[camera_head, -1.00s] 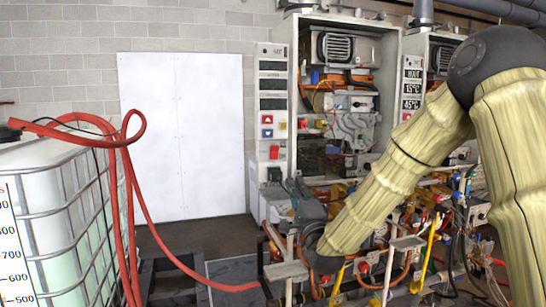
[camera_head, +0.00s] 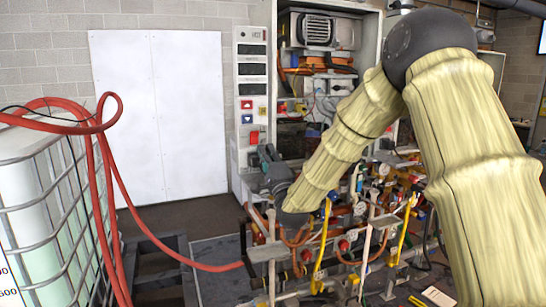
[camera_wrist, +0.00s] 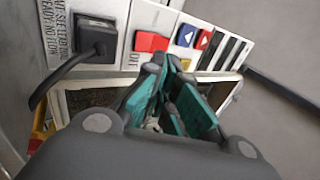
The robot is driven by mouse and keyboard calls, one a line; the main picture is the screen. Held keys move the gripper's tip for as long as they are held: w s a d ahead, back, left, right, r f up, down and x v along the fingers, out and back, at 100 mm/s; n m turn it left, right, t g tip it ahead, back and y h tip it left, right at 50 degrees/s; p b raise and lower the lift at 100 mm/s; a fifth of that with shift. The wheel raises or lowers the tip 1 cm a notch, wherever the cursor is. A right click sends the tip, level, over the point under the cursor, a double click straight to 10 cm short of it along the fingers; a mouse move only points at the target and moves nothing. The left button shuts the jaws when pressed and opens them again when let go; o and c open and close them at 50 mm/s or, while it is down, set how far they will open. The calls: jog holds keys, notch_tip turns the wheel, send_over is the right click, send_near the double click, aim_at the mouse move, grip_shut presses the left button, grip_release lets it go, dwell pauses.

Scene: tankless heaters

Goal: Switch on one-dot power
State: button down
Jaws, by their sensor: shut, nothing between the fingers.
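The tall white control panel (camera_head: 250,75) stands left of the open heater cabinet in the head view, with dark displays. Its red power switch (camera_head: 254,137) sits low on it. In the wrist view the red switch (camera_wrist: 152,42) is beside a printed "OFF", right of a black plug (camera_wrist: 97,38) with a cable. My gripper (camera_head: 266,156) is just below and right of the switch in the head view. In the wrist view my gripper (camera_wrist: 168,68) has teal pads, is shut and empty, and its tips are close to the switch. Contact cannot be told. I cannot make out a dot mark.
Pipes and yellow-handled valves (camera_head: 322,245) crowd below the cabinet. A caged tank (camera_head: 45,215) with a red hose (camera_head: 150,225) stands left.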

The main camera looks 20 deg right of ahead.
aim_at(259, 133)
jog(key=p+x, duration=0.2)
jog(key=x, duration=0.3)
jog(key=shift+w+r+p, duration=0.2)
jog(key=shift+w+p, duration=0.1)
jog(key=shift+d, duration=0.15)
jog(key=shift+d, duration=0.1)
